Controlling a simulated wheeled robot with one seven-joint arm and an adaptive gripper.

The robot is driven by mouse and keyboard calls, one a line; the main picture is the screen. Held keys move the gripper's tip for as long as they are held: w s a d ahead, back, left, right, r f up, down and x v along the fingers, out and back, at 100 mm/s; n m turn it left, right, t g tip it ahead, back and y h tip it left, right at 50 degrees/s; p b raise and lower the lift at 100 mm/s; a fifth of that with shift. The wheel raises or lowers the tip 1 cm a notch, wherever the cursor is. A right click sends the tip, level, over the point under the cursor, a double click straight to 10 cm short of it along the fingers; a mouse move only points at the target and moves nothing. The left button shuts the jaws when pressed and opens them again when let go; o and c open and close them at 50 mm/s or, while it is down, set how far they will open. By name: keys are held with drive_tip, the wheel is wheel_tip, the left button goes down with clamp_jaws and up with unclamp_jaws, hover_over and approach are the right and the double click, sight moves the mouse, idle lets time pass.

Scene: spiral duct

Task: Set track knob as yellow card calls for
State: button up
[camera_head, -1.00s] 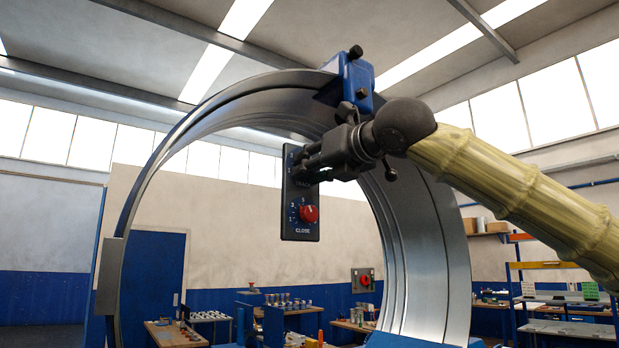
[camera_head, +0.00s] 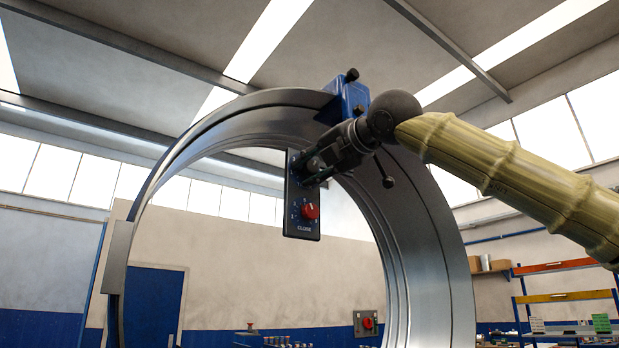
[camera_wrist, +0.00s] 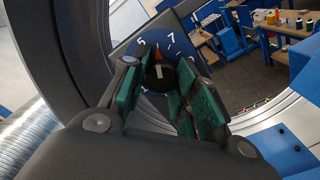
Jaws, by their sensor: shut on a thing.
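A black control panel (camera_head: 303,230) hangs inside the large metal ring. My gripper (camera_head: 309,172) is at the panel's upper part and covers the track knob in the head view. In the wrist view the track knob (camera_wrist: 166,77) is dark, with a pale line and a red pointer mark, on a blue dial (camera_wrist: 190,52) where 5 and 7 show. The pointer is between these two numbers. My green-padded fingers, in the wrist view (camera_wrist: 160,88), are shut on the knob. A red knob (camera_head: 311,211) marked CLOSE sits below. I cannot make out a yellow card.
The metal ring (camera_head: 420,250) curves around the panel, with a blue clamp block (camera_head: 347,101) on top, close to my gripper. A red switch on a grey box (camera_head: 367,323) is on the back wall. Workbenches (camera_wrist: 250,22) stand beyond the ring.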

drive_tip(key=shift+s+d+r+m, duration=0.1)
drive_tip(key=shift+d+m, duration=0.05)
drive_tip(key=shift+m, duration=0.15)
drive_tip(key=o, duration=0.7)
drive_tip(key=shift+c, duration=0.2)
drive_tip(key=o, duration=0.4)
drive_tip(key=shift+s+d, duration=0.15)
drive_tip(key=shift+c, duration=0.2)
drive_tip(key=shift+s+d, duration=0.1)
drive_tip(key=shift+d, duration=0.1)
drive_tip(key=shift+w+a, duration=0.2)
drive_tip(key=shift+a, duration=0.15)
drive_tip(key=v, duration=1.2)
drive_tip(key=shift+d, duration=0.2)
drive_tip(key=shift+s, duration=0.1)
